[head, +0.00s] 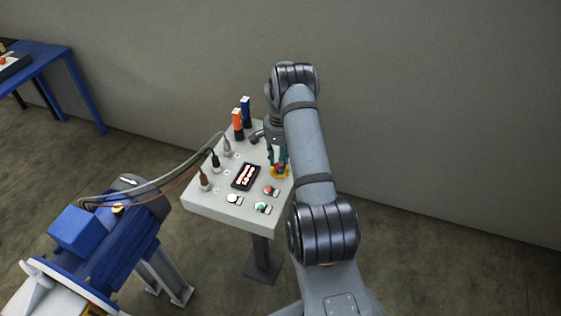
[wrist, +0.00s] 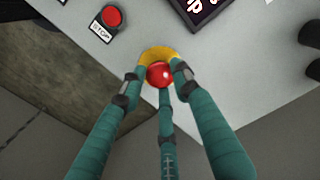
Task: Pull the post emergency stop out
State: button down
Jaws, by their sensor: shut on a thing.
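The post emergency stop is a red mushroom button (wrist: 159,74) on a yellow round base (wrist: 158,52). In the head view its yellow base (head: 280,176) sits at the right edge of the grey control post, mostly behind my fingers. My gripper (wrist: 159,79) has three green fingers. They are closed around the red button, two at its sides and one below it in the wrist view. In the head view my gripper (head: 278,166) reaches down onto the emergency stop. Whether the button is pushed in or out cannot be told.
The post's panel (head: 210,206) carries a red STOP button (wrist: 112,17), a dark display (head: 246,177), more small buttons and plugged cables. An orange handle (head: 237,118) and a blue handle (head: 246,107) stand at its back. A blue machine (head: 110,255) is at left.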

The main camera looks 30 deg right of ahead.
jog(key=shift+w+r+b, duration=0.1)
jog(key=shift+b, duration=0.2)
jog(key=shift+r+b, duration=0.3)
jog(key=shift+r, duration=0.05)
jog(key=shift+w+r, duration=0.1)
jog(key=shift+r, duration=0.1)
jog(key=c, duration=1.7)
grip_release()
jog(key=o, duration=0.3)
jog(key=shift+s, duration=0.2)
jog(key=shift+o, duration=0.6)
notch_tip(320, 180, up, 12)
jog(key=shift+f, duration=0.15)
